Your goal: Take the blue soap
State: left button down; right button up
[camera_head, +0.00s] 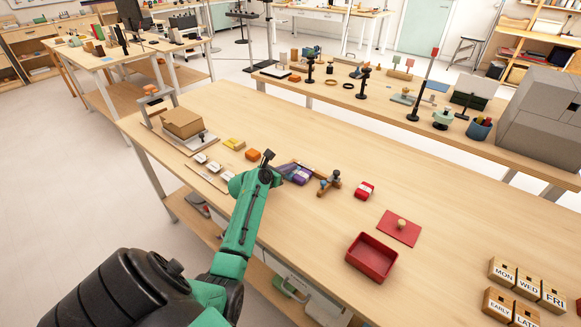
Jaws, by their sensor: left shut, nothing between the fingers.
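My green left arm reaches in from the lower left over the wooden table (450,215). My left gripper (284,172) is shut and empty at the row of small coloured blocks. A purple block (302,176) lies just right of its fingers. A yellow block (234,144) and an orange block (253,155) lie to its left, and a red block with a pale band (364,190) lies further right. I cannot clearly make out a blue soap; the wrist and fingers cover part of the row. My right gripper is out of view.
A wooden piece with blue-grey knobs (328,183) stands right of the purple block. A red tray (372,258) and a red lid (400,228) lie nearer the right. Lettered wooden blocks (526,283) sit at the lower right. A cardboard box (183,122) stands at the left end.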

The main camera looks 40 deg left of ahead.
aim_at(273, 191)
pick_arm(q)
jog(key=s+p, duration=0.3)
jog(key=s, duration=0.1)
jog(key=s+p, duration=0.3)
jog(key=s, duration=0.1)
jog(key=shift+s+d+f, duration=0.1)
jog(key=shift+s+d, duration=0.1)
jog(key=shift+s, duration=0.15)
jog(key=shift+s+f, duration=0.1)
jog(key=shift+f, duration=0.15)
